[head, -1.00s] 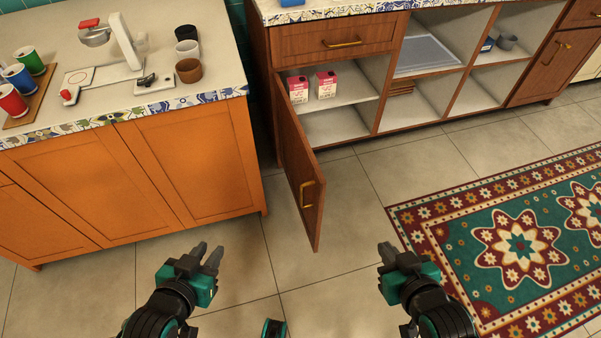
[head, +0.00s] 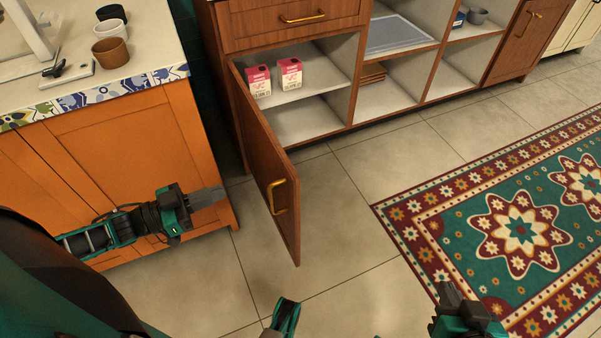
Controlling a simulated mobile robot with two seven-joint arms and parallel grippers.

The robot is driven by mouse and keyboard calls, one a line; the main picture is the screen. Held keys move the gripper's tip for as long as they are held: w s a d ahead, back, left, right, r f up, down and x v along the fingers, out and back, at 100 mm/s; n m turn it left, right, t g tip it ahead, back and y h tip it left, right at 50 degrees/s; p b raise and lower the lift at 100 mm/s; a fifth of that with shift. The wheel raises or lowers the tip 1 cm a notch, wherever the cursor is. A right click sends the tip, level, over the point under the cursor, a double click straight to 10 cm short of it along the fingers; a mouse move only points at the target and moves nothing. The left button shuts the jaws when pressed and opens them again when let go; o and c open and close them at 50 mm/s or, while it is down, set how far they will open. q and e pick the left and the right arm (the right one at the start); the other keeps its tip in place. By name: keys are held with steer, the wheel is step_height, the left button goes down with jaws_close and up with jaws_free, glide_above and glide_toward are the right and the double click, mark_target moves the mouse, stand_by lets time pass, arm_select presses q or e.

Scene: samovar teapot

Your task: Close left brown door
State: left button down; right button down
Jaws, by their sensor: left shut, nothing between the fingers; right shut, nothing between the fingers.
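The left brown door (head: 262,160) stands wide open, swung out toward me from the brown cabinet. My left gripper (head: 222,194) is shut and empty. It is to the left of the door's free end, in front of the orange cabinet, pointing right toward the door, with a gap between in the picture. My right gripper (head: 449,296) is shut and empty at the bottom right, over the rug's near edge and well apart from the door.
The open compartment holds two pink-and-white cartons (head: 289,73) on its shelf. An orange cabinet (head: 130,150) with cups on top stands close on the left. A patterned rug (head: 390,208) lies to the right. Bare tiled floor (head: 335,215) lies between door and rug.

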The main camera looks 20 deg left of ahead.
mark_target(285, 167)
arm_select(q)
steer(key=b+x, duration=0.2)
steer(key=x, duration=1.1)
steer(key=shift+f, duration=0.1)
steer(key=shift+w+d+b, duration=0.35)
steer(key=shift+w, duration=0.05)
arm_select(e)
steer(key=shift+w+a+f, duration=0.1)
steer(key=shift+a+f, duration=0.3)
steer(key=shift+f, duration=0.25)
steer(key=shift+r, duration=0.1)
